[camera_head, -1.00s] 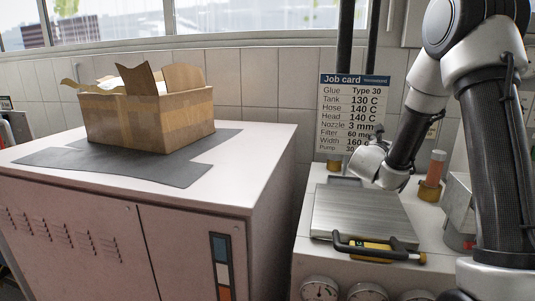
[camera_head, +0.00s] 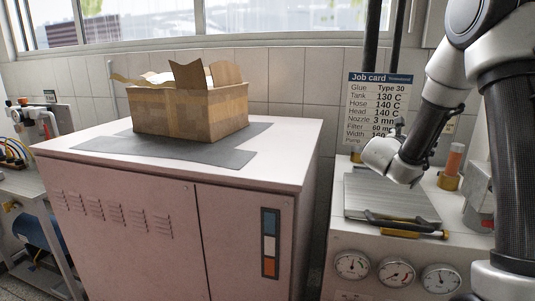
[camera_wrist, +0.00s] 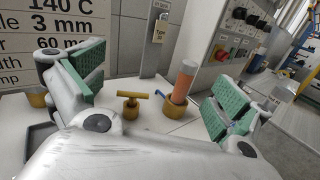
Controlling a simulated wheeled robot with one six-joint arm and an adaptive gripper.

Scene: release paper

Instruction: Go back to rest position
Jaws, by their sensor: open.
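My gripper (camera_wrist: 150,95) is open and empty in the wrist view, its two green-padded fingers spread wide. Between and beyond them stand a yellow T-shaped valve handle (camera_wrist: 131,103) and an orange-filled tube (camera_wrist: 182,82) in a brass fitting. In the head view my arm hangs at the right and its wrist is above the back of the glue machine (camera_head: 347,230). The fingers are hard to make out there. The metal lid (camera_head: 385,198) with its black handle (camera_head: 400,223) lies flat below the wrist.
An open cardboard box (camera_head: 190,112) stands on a dark mat (camera_head: 225,158) on the white cabinet (camera_head: 300,140). A job card (camera_head: 377,105) is upright behind the machine. A control panel (camera_wrist: 232,28) with knobs is at the back right. A narrow gap separates cabinet and machine.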

